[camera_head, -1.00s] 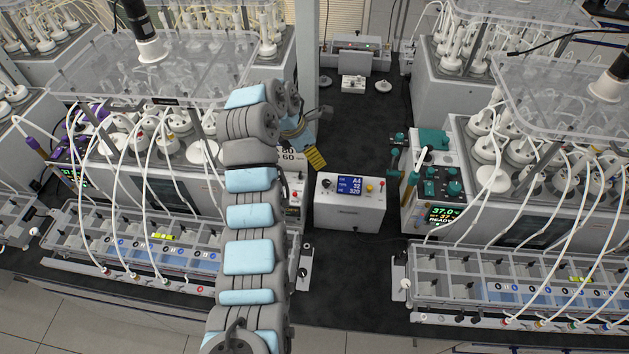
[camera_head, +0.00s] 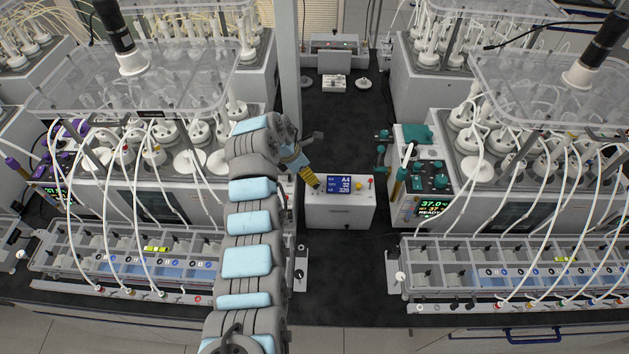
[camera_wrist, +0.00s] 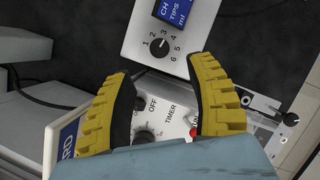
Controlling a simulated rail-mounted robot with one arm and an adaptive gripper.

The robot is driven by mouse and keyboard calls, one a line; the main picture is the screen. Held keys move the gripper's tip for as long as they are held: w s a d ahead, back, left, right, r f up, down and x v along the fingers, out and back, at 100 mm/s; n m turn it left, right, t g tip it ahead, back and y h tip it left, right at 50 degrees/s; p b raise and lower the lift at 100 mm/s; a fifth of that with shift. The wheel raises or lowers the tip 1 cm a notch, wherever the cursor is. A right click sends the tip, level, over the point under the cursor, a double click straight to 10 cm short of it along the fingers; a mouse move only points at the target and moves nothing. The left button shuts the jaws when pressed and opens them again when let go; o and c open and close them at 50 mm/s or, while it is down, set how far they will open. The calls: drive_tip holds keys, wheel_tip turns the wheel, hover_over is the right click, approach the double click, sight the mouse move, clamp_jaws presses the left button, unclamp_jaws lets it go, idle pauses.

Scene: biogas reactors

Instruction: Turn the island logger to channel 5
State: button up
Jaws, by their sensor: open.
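The island logger (camera_head: 340,208) is a white box with a blue display (camera_head: 345,184) whose top line reads A4. In the wrist view, the logger (camera_wrist: 139,25) shows its black channel knob (camera_wrist: 158,47), ringed by the numbers 1 to 6. The knob's white mark points up and right, around 3 or 4; I cannot tell which. My gripper (camera_head: 313,183) is by the logger's upper left. In the wrist view, the yellow fingers of my gripper (camera_wrist: 160,68) are spread wide and empty, with the knob beyond the gap between them. They appear apart from it.
A white timer box (camera_wrist: 158,118) with a knob and red button lies below the logger in the wrist view. A reactor unit with teal knobs (camera_head: 428,180) stands to the right. The dark bench (camera_head: 345,265) in front of the logger is clear.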

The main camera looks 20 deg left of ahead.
sight(316, 185)
drive_tip(key=shift+x, duration=2.2)
drive_tip(key=shift+b+x, duration=0.5)
drive_tip(key=shift+x, duration=1.05)
clamp_jaws()
